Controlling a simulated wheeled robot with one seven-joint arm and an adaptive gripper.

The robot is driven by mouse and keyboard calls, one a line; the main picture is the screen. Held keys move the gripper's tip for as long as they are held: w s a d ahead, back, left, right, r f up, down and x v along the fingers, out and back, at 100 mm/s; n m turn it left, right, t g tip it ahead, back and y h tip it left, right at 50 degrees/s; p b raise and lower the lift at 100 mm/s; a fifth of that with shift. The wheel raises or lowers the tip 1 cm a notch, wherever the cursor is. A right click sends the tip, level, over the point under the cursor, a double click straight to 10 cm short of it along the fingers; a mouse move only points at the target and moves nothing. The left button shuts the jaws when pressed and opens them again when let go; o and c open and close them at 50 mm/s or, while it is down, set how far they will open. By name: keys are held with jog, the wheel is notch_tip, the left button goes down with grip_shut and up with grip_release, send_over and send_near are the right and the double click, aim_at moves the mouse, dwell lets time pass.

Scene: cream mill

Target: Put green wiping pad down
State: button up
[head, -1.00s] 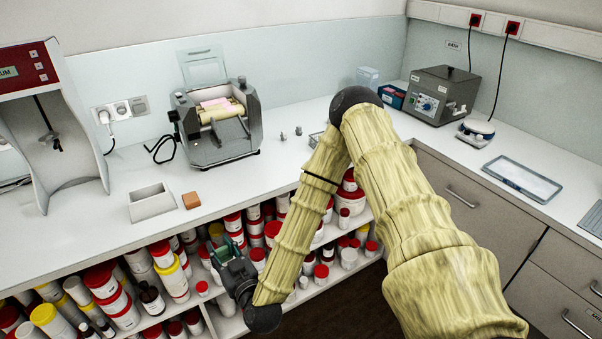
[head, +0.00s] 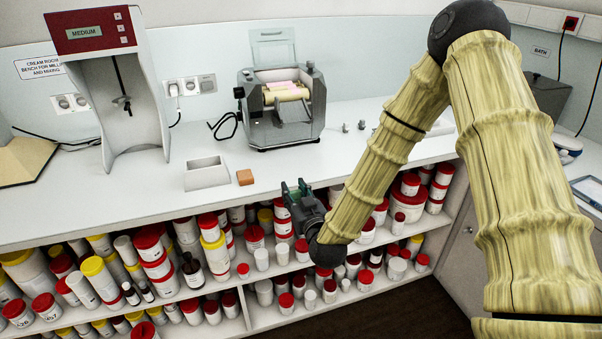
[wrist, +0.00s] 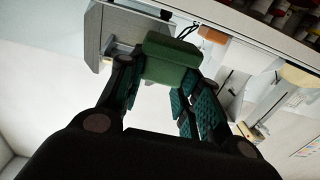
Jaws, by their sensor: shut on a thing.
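The green wiping pad (wrist: 170,62) shows in the wrist view as a small green block at the fingertips. My gripper (wrist: 165,85) is shut on it, with one finger on each side. In the head view my gripper (head: 297,191) is in front of the bench's front edge, pointing up towards the bench, with the jar shelves behind it. The pad is hard to make out from the dark green fingers there. The bench top (head: 300,168) beyond the gripper is pale and flat.
On the bench stand a roller mill (head: 283,112), an open white box (head: 207,174), an orange-brown block (head: 245,177) and a tall mixer (head: 105,75). Jars crowd the shelves below (head: 262,318). Bench top between the block and my arm looks clear.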

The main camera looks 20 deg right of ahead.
jog(key=shift+h, duration=0.3)
jog(key=w+d, duration=0.1)
jog(key=w, duration=0.5)
jog(key=w+d+r+p, duration=0.1)
jog(key=w+d, duration=0.1)
jog(key=w, duration=0.4)
jog(key=w+d, duration=0.2)
jog(key=w, duration=0.3)
jog(key=shift+w+d+r+p, duration=0.2)
jog(key=shift+w+r+p, duration=0.15)
jog(key=shift+w, duration=0.05)
jog(key=shift+w+f+p, duration=0.2)
jog(key=shift+f+p, duration=0.15)
jog(key=shift+f, duration=0.35)
jog(key=shift+w+f+p, duration=0.2)
jog(key=shift+f+p, duration=0.1)
jog(key=shift+f, duration=0.8)
jog(key=shift+f, duration=0.1)
jog(key=o, duration=0.9)
